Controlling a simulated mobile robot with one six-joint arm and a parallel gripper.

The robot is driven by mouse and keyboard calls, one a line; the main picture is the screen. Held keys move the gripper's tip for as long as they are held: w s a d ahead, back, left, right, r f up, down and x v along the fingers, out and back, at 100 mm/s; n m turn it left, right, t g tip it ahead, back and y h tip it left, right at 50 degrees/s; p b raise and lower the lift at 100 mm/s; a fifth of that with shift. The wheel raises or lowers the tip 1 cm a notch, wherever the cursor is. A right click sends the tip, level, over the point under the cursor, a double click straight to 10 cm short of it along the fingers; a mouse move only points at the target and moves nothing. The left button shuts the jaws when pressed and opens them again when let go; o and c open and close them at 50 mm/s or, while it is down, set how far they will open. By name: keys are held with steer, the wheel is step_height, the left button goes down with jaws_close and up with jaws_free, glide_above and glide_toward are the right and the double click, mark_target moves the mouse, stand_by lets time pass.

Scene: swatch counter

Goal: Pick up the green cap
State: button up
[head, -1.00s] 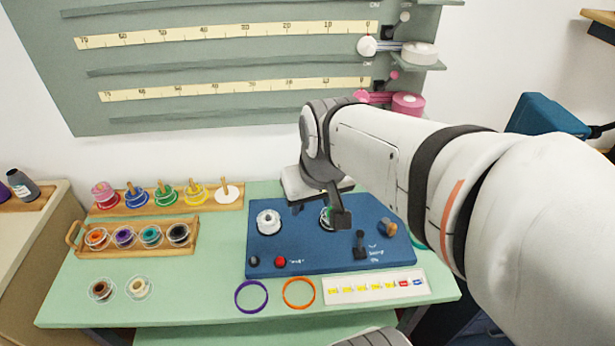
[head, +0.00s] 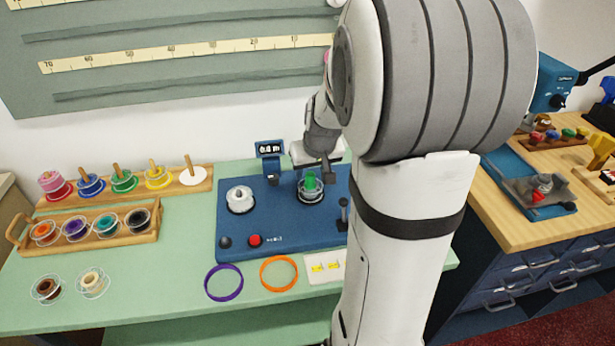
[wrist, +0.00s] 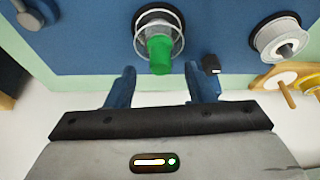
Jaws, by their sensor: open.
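The green cap (head: 311,181) stands on a round spool holder (head: 311,195) with a pale rim, at the right part of the blue board (head: 268,215). In the wrist view the cap (wrist: 159,54) is just ahead of the gap between the blue fingers, roughly centred. My gripper (wrist: 163,84) is open and empty, with one finger on either side of the cap's line. In the head view my arm hides part of the board's right side, and the fingers are hard to make out beside the cap.
A white spool (head: 240,199) sits left of the cap on the board. A black lever (head: 343,215) stands close to the right. A small display (head: 269,149) rises behind. Purple (head: 223,282) and orange (head: 279,273) rings lie in front. Spool racks stand left.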

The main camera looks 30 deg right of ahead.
steer(key=shift+x, duration=1.45)
steer(key=shift+c, duration=0.3)
jaws_close()
